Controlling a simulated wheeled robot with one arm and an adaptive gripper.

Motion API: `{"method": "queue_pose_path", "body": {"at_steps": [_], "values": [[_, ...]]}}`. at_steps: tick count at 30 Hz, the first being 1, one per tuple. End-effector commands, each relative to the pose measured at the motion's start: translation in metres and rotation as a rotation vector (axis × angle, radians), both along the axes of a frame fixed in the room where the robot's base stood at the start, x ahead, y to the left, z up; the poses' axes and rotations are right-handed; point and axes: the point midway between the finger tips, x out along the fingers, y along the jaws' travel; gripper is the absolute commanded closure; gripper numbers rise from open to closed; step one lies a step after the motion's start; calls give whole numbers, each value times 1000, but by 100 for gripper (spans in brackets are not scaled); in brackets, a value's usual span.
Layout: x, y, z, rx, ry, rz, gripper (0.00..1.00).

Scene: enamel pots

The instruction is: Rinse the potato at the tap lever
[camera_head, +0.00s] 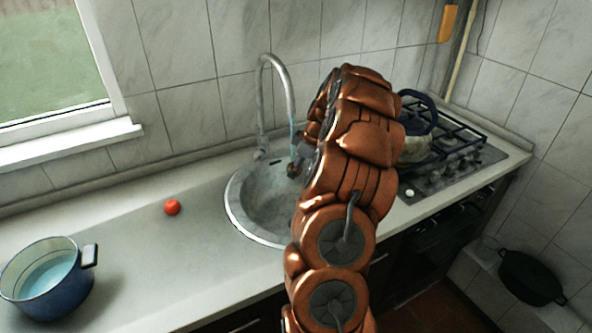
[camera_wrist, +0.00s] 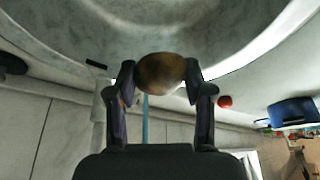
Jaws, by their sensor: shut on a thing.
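A brown potato (camera_wrist: 160,74) is between the two fingers of my gripper (camera_wrist: 160,80), which is shut on it. In the head view, the potato (camera_head: 293,171) shows small at the end of my arm, over the grey sink (camera_head: 240,205). The grey tap (camera_head: 264,90) arches over the back of the sink. A thin blue stream of water (camera_head: 292,132) falls from its spout towards my gripper. In the wrist view, the stream (camera_wrist: 145,120) meets the potato's edge in the picture. The tap lever (camera_head: 260,154) seems to be at the tap's base. My arm hides the sink's right side.
A red tomato (camera_head: 172,207) lies on the counter left of the sink. A blue pot (camera_head: 62,296) with water stands at the front left. Counter around the tomato is clear.

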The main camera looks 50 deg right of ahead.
Motion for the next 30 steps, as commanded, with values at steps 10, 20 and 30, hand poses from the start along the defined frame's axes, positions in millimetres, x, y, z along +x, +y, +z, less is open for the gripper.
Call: {"method": "queue_pose_path", "body": {"at_steps": [10, 20, 30], "values": [[0, 0, 0, 0, 0, 0, 84], [-2, -2, -1, -1, 0, 0, 84], [-9, -6, -1, 0, -1, 0, 84]]}}
